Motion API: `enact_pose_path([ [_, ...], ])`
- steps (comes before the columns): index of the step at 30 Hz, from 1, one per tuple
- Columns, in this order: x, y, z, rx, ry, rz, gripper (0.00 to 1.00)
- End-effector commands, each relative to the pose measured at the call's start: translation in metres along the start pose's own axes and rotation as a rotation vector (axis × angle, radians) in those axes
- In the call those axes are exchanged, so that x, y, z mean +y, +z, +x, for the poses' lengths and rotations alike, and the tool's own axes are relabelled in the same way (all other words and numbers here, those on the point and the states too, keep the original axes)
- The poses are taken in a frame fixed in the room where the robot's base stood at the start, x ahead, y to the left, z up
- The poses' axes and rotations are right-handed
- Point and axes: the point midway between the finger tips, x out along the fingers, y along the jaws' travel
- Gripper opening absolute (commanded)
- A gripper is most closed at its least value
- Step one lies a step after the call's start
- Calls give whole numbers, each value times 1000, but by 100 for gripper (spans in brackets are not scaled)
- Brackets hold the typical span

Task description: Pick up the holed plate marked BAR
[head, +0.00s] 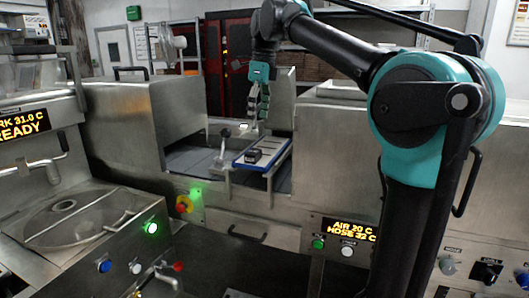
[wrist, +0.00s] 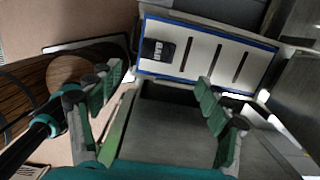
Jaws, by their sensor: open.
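In the wrist view a pale, blue-edged plate (wrist: 200,52) with several dark slots lies beyond my fingers. A dark piece lettered BAR (wrist: 157,54) is at its left end; I cannot tell whether it is fixed there. In the head view the blue-edged plate (head: 274,156) lies at the open bay, the dark piece (head: 253,156) on it. My gripper (head: 259,112) hangs above the plate, pointing down. In the wrist view my gripper (wrist: 160,85) has its fingers wide apart with nothing between them, clear of the plate.
Steel housings (head: 150,115) stand left and right of the bay. A ball-topped lever (head: 225,133) stands just left of the plate. A round steel basin (head: 75,217) is at the lower left. A dark counter (head: 225,262) lies in front.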

Motion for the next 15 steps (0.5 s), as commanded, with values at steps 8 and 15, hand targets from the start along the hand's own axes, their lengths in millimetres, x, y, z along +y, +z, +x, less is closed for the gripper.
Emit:
enact_pose_path([
  [8,0,0,52,0,0,0,78],
  [15,0,0,69,0,0,0,78],
])
